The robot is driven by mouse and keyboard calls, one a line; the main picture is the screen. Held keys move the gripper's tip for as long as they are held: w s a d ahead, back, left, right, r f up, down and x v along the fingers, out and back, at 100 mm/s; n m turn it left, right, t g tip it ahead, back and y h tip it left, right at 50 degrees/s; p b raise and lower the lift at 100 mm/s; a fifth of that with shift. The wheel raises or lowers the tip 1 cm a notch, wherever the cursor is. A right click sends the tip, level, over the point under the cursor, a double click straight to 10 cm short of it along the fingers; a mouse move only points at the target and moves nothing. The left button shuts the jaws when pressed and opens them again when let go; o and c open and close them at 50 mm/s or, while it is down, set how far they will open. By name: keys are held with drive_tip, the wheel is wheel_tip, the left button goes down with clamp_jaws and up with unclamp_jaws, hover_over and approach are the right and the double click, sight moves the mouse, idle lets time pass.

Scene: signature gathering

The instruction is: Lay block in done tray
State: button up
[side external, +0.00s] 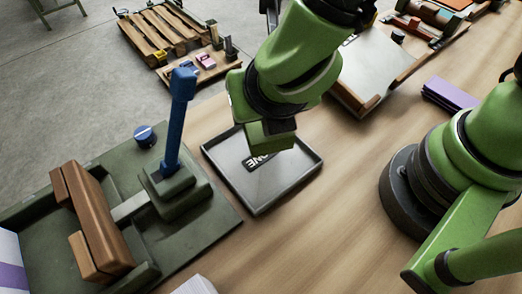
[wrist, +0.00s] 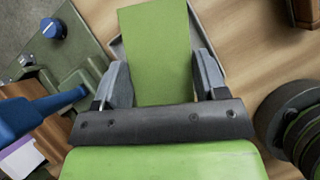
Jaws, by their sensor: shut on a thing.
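My gripper (wrist: 162,78) is shut on a green block (wrist: 155,40), with one grey finger on each side of it. In the side external view the block (side external: 266,137) hangs over the back part of the grey done tray (side external: 270,190). I cannot tell how far it is above the tray floor. The block hides part of the tray's dark label, leaving "ONE" readable. In the side view my fingers are mostly hidden by the wrist. The rest of the tray floor looks empty.
A dark green fixture with a blue lever (side external: 176,120) and brown blocks (side external: 97,220) stands left of the tray. A wooden rack (side external: 165,35) is behind. A paper tray (side external: 365,75) and purple stack (side external: 450,93) lie right. Bare table surrounds the tray's front and right.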

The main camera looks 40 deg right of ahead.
sight(274, 142)
wheel_tip(274, 142, down, 10)
drive_tip(key=shift+a+r, duration=0.1)
drive_tip(key=shift+r, duration=0.05)
idle(0.3)
drive_tip(key=o, duration=1)
drive_tip(key=v, duration=0.7)
drive_tip(key=shift+s+r, duration=0.2)
drive_tip(key=shift+r, duration=0.05)
